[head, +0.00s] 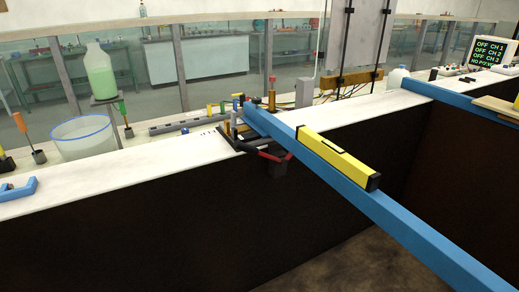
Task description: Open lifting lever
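A small mechanism (232,140) with black, brass and red parts sits at the front edge of the white bench top. A curved lever-like handle (268,154), dark with a red end part, sticks out from it over the bench's dark front face. I cannot tell for certain whether this is the lifting lever or how far it is turned. A long blue beam (405,220) runs from the mechanism to the lower right and hides part of it. Neither of my grippers shows in the head view.
A yellow spirit level (338,158) lies on the beam. A clear tub (85,138), a bottle of green liquid (100,72) and a blue handle-shaped piece (18,189) are at left. A monitor (488,46) stands at far right. The bench front left of the mechanism is clear.

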